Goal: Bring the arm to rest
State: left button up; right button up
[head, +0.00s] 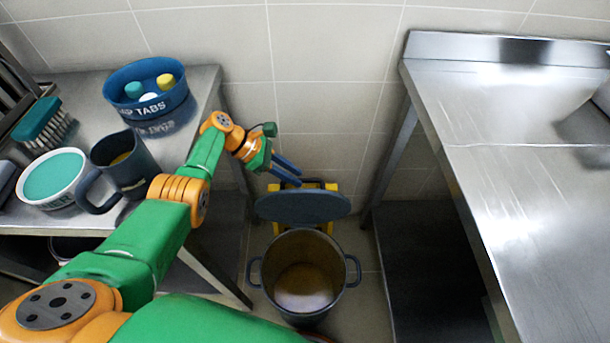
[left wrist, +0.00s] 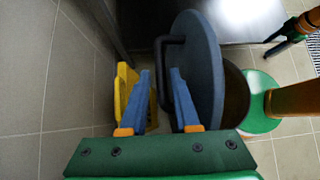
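My left gripper (head: 286,170) is above and behind the stockpot in the head view, with its blue fingers pointing down and to the right. A dark blue-grey round lid (head: 303,207) stands tilted at a yellow holder (head: 333,187) behind the pot.
The open stockpot (head: 303,276) stands on the floor with brownish contents. A left counter (head: 205,88) carries a blue tub (head: 147,115), a mug (head: 125,165), a teal-filled bowl (head: 54,178) and a brush (head: 41,125). A steel counter (head: 520,190) stands at right, largely clear.

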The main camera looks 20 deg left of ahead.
pick_arm(q)
jog(key=shift+a+r, duration=0.15)
jog(key=shift+a, duration=0.05)
